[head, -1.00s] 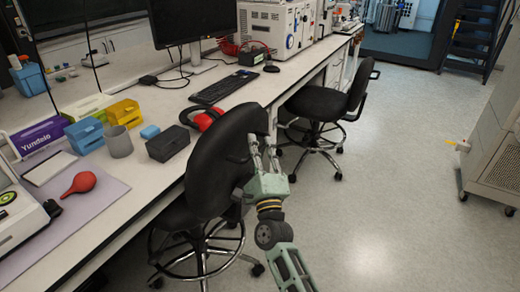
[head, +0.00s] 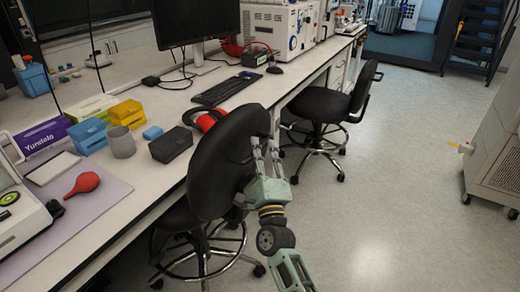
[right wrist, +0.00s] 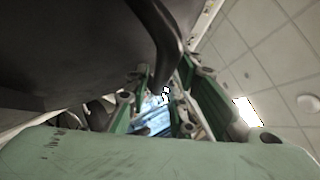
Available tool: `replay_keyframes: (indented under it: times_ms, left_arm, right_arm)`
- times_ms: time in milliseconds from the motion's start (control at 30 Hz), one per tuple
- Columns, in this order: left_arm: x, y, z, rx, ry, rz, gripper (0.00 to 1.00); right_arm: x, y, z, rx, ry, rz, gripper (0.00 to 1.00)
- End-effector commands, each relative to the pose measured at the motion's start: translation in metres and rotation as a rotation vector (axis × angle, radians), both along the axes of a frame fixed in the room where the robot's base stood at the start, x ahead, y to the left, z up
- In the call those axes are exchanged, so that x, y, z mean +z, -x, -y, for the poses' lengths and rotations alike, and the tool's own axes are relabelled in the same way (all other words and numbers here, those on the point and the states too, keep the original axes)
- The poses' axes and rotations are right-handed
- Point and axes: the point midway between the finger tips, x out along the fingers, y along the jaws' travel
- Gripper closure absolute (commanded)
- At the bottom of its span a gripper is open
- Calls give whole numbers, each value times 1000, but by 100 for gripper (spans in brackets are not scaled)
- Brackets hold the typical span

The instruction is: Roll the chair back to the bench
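The near black chair (head: 225,165) stands upright at the front of the bench (head: 128,205), with its backrest facing me and a chrome foot ring below. Its seat is partly hidden behind the backrest and close to the bench edge. My right gripper (head: 265,150) is at the right edge of the backrest, fingers pointing up and spread apart. In the right wrist view the dark backrest (right wrist: 75,50) fills the upper left and its edge reaches between the fingers (right wrist: 160,100). Whether they touch it is unclear. My left gripper is out of view.
A second black chair (head: 320,105) stands further along the bench. A grey cabinet on casters (head: 495,160) is at the right. The floor (head: 400,180) between is clear. A monitor, keyboard, boxes and a red bulb (head: 84,183) are on the bench.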

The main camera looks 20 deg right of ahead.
Motion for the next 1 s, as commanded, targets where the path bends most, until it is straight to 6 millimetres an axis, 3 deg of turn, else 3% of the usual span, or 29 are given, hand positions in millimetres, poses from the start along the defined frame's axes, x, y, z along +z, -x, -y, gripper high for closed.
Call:
replay_keyframes:
  times_ms: [300,500,700,1000]
  left_arm:
    - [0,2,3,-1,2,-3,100]
    - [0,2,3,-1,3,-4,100]
    - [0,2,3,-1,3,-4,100]
    - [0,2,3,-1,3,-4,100]
  right_arm:
    - [-27,60,-11,2,0,-6,78]
    - [-40,89,-16,3,0,-4,78]
    - [-44,100,-19,3,-1,-2,78]
    - [-44,100,-19,3,-1,-2,78]
